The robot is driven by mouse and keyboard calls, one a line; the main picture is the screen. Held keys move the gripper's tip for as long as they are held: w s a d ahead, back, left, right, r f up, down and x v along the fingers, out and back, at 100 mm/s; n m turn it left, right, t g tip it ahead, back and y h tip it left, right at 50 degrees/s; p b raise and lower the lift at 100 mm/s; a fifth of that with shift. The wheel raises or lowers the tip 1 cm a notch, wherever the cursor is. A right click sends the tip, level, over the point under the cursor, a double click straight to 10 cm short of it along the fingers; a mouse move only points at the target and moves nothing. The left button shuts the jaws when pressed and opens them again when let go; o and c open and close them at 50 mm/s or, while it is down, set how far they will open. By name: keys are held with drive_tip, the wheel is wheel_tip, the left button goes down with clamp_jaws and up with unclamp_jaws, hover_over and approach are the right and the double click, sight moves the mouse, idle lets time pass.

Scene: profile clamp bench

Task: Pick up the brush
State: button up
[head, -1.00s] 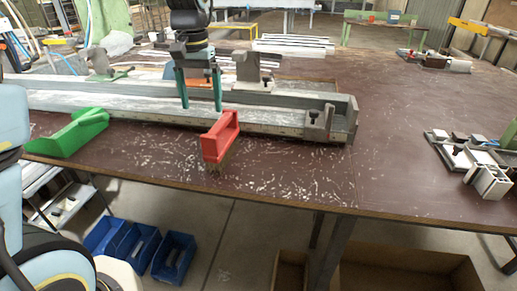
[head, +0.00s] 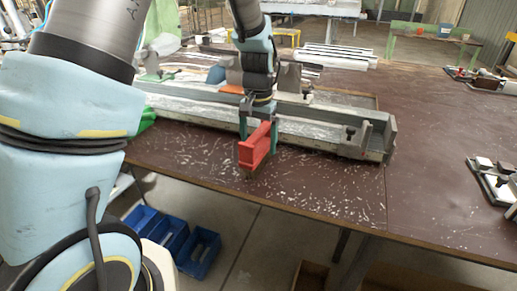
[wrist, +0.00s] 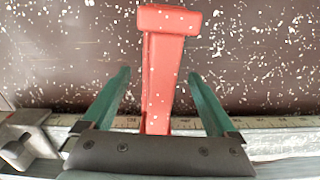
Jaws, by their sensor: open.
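The brush has a red handle and stands upright near the table's front edge, in front of the long metal profile; the brush (head: 255,147) shows in the head view with dark bristles at its bottom. In the wrist view the red brush (wrist: 163,75) lies between the two green fingers, with a visible gap on each side. My gripper (head: 259,138) is open around the brush in the head view, and its fingers (wrist: 160,85) reach along both sides of the handle in the wrist view.
The long metal profile clamp (head: 310,130) runs behind the brush. Metal shavings are scattered on the brown table (head: 430,160). A green object (head: 147,117) is mostly hidden behind my arm. Blue bins (head: 199,252) stand on the floor below the front edge.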

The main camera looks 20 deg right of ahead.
drive_tip(key=shift+f, duration=0.3)
drive_tip(key=c, duration=1.5)
